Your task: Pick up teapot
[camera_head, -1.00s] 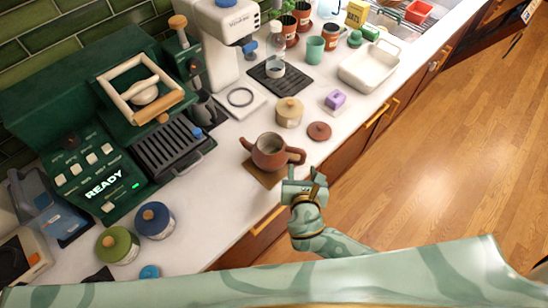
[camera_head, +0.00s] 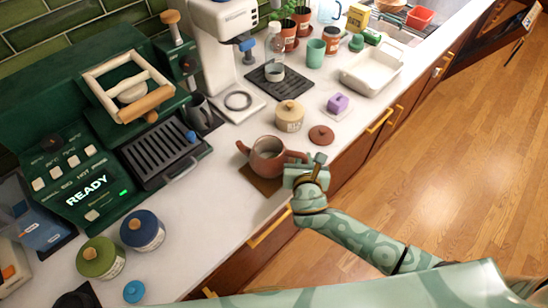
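A reddish-brown teapot (camera_head: 268,156) without its lid stands upright on a brown square mat (camera_head: 262,183) near the counter's front edge. Its spout points left and its handle is on the right. My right gripper (camera_head: 304,165), on the pale green arm from the lower right, is at the handle and overlaps it in the picture. The handle's far part is partly hidden by the gripper, so I cannot tell whether the fingers are closed on it. A reddish-brown round lid (camera_head: 321,135) lies on the counter behind the gripper. My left gripper is not in view.
A cream lidded jar (camera_head: 289,116) and a purple block on a small dish (camera_head: 338,104) stand behind the teapot. A green machine (camera_head: 80,160) with a drip tray stands left. Blue (camera_head: 142,230) and green (camera_head: 100,258) jars stand front left. Counter left of the teapot is clear.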

